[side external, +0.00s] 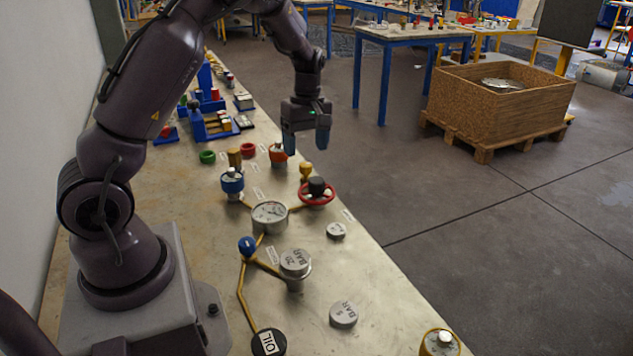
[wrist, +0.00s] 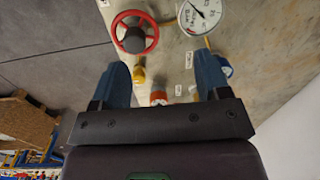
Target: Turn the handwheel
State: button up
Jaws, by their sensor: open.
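The red handwheel (side external: 317,193) with a black hub stands near the right edge of the bench, on the yellow pipework. In the wrist view the handwheel (wrist: 134,32) shows at the upper left, beyond my left fingertip and apart from it. My gripper (side external: 306,143) is open and empty, with blue fingers pointing down. It hangs above the bench, farther back than the handwheel and near an orange-and-white fitting (side external: 278,153). In the wrist view the gap between my fingers (wrist: 162,75) holds nothing, and a yellow fitting (wrist: 139,73) shows past the left finger.
A round gauge (side external: 270,216) stands left of the handwheel. A blue-topped vessel (side external: 232,184) and yellow pipes (side external: 244,290) are close by. A grey cap (side external: 336,230) lies in front of the wheel. The floor right of the bench is clear up to a wooden crate (side external: 498,105).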

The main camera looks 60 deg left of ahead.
aim_at(317, 179)
jog(key=w+a+f+n, duration=0.1)
jog(key=w+a+n, duration=0.3)
jog(key=n, duration=0.4)
jog(key=shift+t, duration=0.3)
notch_tip(317, 179, down, 12)
jog(key=shift+w+f, duration=0.15)
jog(key=shift+f, duration=0.05)
jog(key=shift+c, duration=0.4)
jog(key=c, duration=0.8)
jog(key=shift+c, duration=0.2)
